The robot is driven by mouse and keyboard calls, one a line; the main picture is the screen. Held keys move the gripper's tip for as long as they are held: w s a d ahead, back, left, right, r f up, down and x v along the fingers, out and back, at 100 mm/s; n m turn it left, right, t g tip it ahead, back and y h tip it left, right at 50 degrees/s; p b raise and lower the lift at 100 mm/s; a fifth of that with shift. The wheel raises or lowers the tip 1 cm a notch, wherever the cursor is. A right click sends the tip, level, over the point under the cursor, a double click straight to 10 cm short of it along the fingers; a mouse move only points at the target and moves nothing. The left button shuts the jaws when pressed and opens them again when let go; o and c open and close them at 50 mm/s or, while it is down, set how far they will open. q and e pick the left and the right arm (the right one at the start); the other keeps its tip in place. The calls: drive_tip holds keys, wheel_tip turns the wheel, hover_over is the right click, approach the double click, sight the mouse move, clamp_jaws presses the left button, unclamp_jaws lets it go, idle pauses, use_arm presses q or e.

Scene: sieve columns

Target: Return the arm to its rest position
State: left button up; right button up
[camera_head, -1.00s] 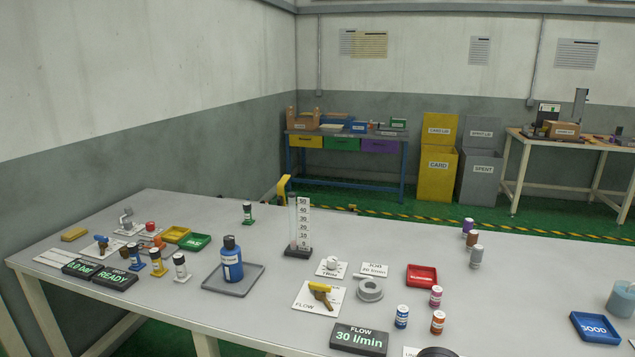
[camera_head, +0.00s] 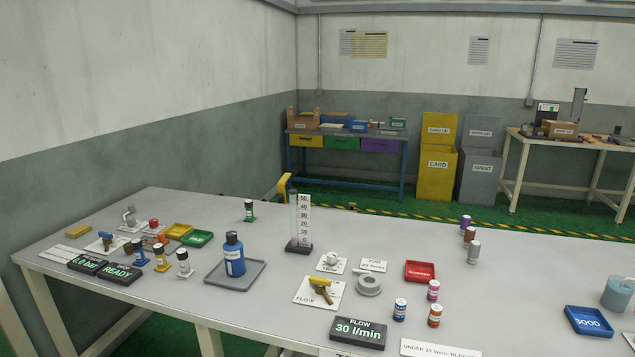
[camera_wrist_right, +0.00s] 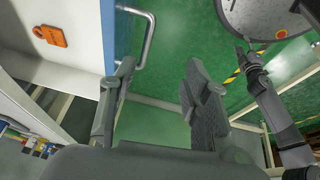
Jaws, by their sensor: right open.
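My right gripper (camera_wrist_right: 158,95) is open and empty in the right wrist view, its two fingers well apart over green floor. It is away from the tabletop things. Neither gripper shows in the head view. The left gripper cannot be made out in either view. The work table (camera_head: 270,310) stands in front of me, with nothing of my arms over its visible part.
The table holds a blue bottle (camera_head: 234,258) on a grey tray, a clear column (camera_head: 294,215), a 30 l/min display (camera_head: 358,332), a red tray (camera_head: 420,271) and a blue tray (camera_head: 588,321). In the wrist view, a metal handle (camera_wrist_right: 150,40) is close to the fingers.

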drive_tip(key=s+d+f+m+t+h, duration=0.2)
drive_tip(key=s+d+f+m+h, duration=0.25)
drive_tip(key=s+d+m, duration=0.75)
wheel_tip(320, 180, down, 26)
drive_tip(key=d+m+g+p, duration=0.1)
drive_tip(key=d+g, duration=0.1)
drive_tip(key=s+d+f+p, duration=0.1)
drive_tip(key=s+d+f, duration=0.2)
drive_tip(key=s+f, duration=1.2)
drive_tip(key=shift+s+g, duration=0.4)
drive_tip(key=shift+s, duration=0.45)
drive_tip(key=shift+y, duration=0.25)
